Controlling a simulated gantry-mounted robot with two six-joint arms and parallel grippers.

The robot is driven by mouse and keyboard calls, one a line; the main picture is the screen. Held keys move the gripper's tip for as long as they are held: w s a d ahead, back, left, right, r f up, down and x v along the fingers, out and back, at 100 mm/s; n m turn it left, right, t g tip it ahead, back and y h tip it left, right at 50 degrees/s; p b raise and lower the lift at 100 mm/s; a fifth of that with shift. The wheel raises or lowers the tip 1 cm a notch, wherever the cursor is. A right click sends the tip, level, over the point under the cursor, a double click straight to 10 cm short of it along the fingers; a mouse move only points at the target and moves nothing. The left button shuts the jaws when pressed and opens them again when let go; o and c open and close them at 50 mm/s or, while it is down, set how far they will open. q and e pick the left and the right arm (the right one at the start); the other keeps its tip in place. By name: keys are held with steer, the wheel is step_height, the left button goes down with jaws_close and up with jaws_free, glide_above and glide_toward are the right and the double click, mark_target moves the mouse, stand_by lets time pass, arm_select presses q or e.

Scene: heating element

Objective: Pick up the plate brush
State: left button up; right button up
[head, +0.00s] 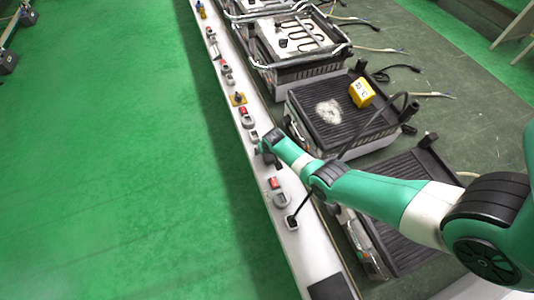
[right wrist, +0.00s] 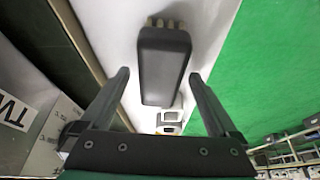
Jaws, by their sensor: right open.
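The plate brush (right wrist: 163,65) shows in the right wrist view as a dark grey block with short pale bristles at its top end. It lies on the white ledge. My right gripper (right wrist: 158,77) is open, with one finger on each side of the brush and a visible gap on both sides. Nothing is held. In the head view my right arm reaches from the right to the ledge, and my right gripper (head: 268,150) is small and partly hidden by the wrist. I cannot clearly make out the brush there. My left gripper is not in view.
The narrow white ledge (head: 317,255) carries several small switches and parts. Black grill plates (head: 335,125) stand right of it, one bearing a yellow block (head: 361,92) and a white patch (head: 329,111). Green floor (head: 110,150) lies free on the left.

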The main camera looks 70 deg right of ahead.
steer(key=shift+f, duration=0.25)
stand_by(0.3)
jaws_close()
stand_by(0.4)
steer(key=shift+r, duration=0.15)
step_height(320, 180, up, 5)
steer(key=p, duration=0.5)
steer(key=shift+s+a, duration=0.15)
steer(key=s+a+r+p, duration=0.1)
steer(key=p, duration=0.1)
steer(key=s+a+r+p, duration=0.1)
steer(key=r+p, duration=0.1)
steer(key=p, duration=0.1)
steer(key=s+a+r+p, duration=0.1)
steer(key=r+p, duration=0.1)
steer(key=p, duration=0.1)
steer(key=shift+a+r, duration=0.1)
steer(key=shift+r, duration=0.05)
steer(key=s+a+r+p, duration=0.3)
steer(key=s+a+p, duration=0.3)
steer(key=a, duration=0.1)
steer(key=shift+p, duration=0.4)
